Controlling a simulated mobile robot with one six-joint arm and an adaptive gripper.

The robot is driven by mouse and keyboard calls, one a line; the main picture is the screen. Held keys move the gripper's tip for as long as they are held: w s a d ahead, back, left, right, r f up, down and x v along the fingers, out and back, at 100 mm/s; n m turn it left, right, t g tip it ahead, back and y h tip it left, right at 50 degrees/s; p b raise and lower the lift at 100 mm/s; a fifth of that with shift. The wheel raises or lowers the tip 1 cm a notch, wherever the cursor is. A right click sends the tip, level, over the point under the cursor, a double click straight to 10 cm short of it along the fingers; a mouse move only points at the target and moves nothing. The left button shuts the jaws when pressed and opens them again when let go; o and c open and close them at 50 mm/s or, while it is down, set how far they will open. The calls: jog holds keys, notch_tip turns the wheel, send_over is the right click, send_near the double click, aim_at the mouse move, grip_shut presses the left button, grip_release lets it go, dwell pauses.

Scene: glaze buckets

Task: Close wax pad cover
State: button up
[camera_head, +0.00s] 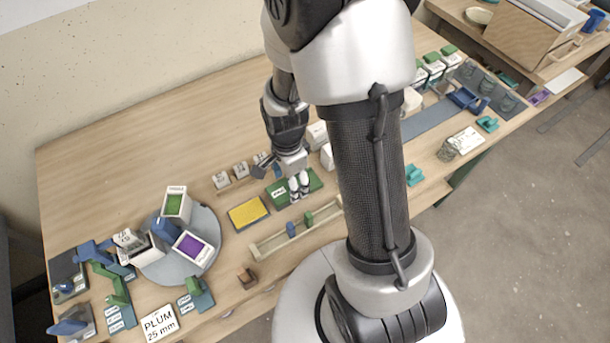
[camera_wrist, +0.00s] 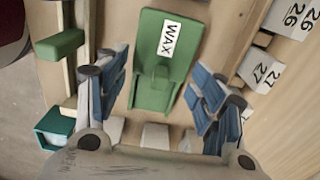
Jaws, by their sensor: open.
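The wax pad cover (camera_head: 313,181) is a flat green plate lying on the table. In the wrist view it (camera_wrist: 150,95) bears a white "WAX" label and a raised green grip near its middle. My gripper (camera_head: 299,186) is over the cover, and in the wrist view its fingers (camera_wrist: 158,88) are apart, one on each side of the grip, with nothing between them held. Whether they touch the cover I cannot tell. A yellow pad (camera_head: 248,212) with a dark edge lies just left of the cover in the head view, uncovered.
A wooden rail (camera_head: 270,245) with green and blue pegs runs in front. White numbered blocks (camera_wrist: 262,70) stand behind the cover. A grey round turntable (camera_head: 205,255) with boxes is at the left. The table's back left is clear.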

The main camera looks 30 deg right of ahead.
jog(key=shift+r+p, duration=2.25)
jog(key=shift+r, duration=0.85)
